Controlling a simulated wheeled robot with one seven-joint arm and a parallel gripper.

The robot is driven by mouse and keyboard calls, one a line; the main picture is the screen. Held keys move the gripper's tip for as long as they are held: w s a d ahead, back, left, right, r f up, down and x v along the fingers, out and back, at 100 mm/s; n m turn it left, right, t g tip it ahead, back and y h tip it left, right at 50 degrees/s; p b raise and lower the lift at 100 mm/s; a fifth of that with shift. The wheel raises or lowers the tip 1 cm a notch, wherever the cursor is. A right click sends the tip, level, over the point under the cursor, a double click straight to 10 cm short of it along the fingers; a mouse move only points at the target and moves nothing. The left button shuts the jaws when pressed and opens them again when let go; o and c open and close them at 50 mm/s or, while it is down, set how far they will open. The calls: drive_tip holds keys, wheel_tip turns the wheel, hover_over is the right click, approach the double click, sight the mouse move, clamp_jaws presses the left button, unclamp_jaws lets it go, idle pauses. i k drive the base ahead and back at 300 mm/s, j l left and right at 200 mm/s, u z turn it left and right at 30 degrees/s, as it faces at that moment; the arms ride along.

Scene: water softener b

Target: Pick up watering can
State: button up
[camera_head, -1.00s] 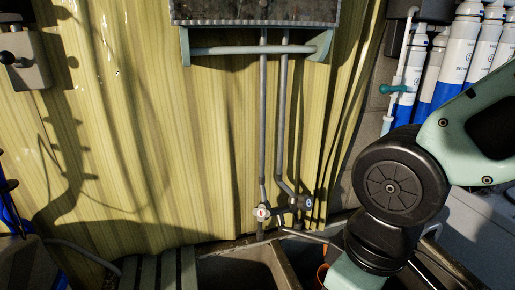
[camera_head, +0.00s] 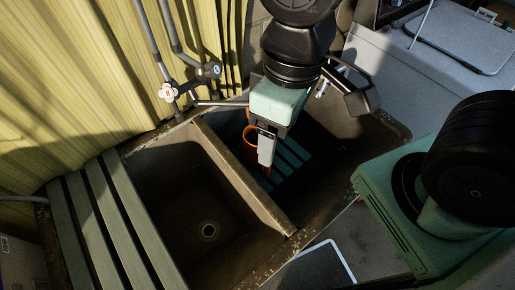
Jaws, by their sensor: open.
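An orange object (camera_head: 249,136) shows in the right sink basin, at its back left. It has a rounded, ring-like edge and is mostly hidden behind my gripper, so I cannot tell for sure that it is the watering can. My gripper (camera_head: 266,154) points down over the right basin, just right of and in front of the orange object in the picture. It is open. One light grey finger shows clearly; the other is hard to make out. Whether the gripper touches the orange object cannot be told.
The left basin (camera_head: 178,200) is empty, with a drain. A divider (camera_head: 245,182) separates the basins. A slatted rack (camera_head: 107,215) lies on the left. Taps and pipes (camera_head: 190,85) rise behind the sink against a yellow corrugated wall (camera_head: 65,80). Teal slats (camera_head: 291,160) lie in the right basin.

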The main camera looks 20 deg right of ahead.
sight(250, 156)
drive_tip(key=z, duration=0.45)
drive_tip(key=i+j, duration=0.1)
drive_tip(key=l+u, duration=0.5)
drive_tip(key=l, duration=0.3)
drive_tip(key=k+l+u, duration=0.1)
drive_tip(key=l+u, duration=0.35)
drive_tip(key=l, duration=0.4)
